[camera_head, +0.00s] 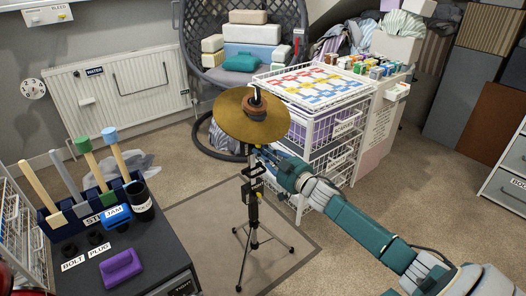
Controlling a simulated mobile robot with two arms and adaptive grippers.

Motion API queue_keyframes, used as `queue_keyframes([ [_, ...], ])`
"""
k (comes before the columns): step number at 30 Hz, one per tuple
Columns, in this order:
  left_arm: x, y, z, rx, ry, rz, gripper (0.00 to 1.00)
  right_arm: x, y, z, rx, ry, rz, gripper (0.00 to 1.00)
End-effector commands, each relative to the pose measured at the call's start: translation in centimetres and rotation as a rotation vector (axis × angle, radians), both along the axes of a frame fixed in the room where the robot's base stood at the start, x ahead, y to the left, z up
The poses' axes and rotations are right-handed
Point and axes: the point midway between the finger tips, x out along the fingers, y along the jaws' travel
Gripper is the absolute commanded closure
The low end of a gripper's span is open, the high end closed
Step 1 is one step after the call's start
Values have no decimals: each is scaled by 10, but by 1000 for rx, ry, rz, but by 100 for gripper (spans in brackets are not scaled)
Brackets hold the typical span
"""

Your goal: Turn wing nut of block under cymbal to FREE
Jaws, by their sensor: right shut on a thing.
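The brass cymbal (229,122) sits on top of a black stand (253,215) with tripod legs on a mat. A dark block (251,187) is on the stand's upright below the cymbal. My right gripper (261,154) reaches in from the lower right, just under the cymbal's right edge and beside the upright. It is shut on a small part there, apparently the wing nut, which the fingers hide. The FREE mark and the nut's angle are too small to read. My left gripper is not in view.
A white wire basket unit (345,128) stands right behind my right arm. A hanging chair (245,60) is behind.

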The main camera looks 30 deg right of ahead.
Motion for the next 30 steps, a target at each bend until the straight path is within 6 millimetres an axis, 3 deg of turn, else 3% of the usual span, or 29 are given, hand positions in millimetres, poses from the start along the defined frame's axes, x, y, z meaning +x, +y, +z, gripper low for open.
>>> queue_keyframes([
  [15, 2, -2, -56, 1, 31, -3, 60, 0, 1, 3, -451, -35, 0, 100],
  [30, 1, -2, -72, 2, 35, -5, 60, 0, 2, 3, -924, -72, 0, 100],
])
